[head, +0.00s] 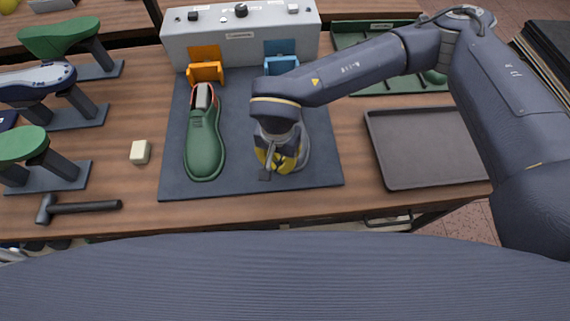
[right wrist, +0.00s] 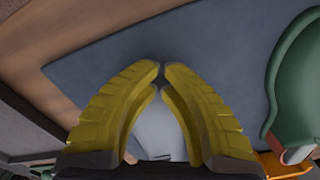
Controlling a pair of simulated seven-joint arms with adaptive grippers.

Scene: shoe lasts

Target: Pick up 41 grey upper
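The grey upper (head: 305,157) stands on the dark mat to the right of a green upper (head: 204,140). My right arm and gripper cover most of it. My right gripper (head: 279,163) is over its front part, with yellow fingers pointing down. In the right wrist view, my right gripper (right wrist: 161,69) has its fingertips close together. A light grey surface (right wrist: 158,130), apparently the grey upper, shows between the fingers. I cannot tell whether they press on it. My left gripper is not in view.
A grey control box (head: 240,45) with orange (head: 205,70) and blue (head: 281,64) blocks stands behind the mat (head: 240,180). An empty dark tray (head: 427,145) is at the right. Lasts on stands, a pale block (head: 140,152) and a hammer (head: 80,207) are at the left.

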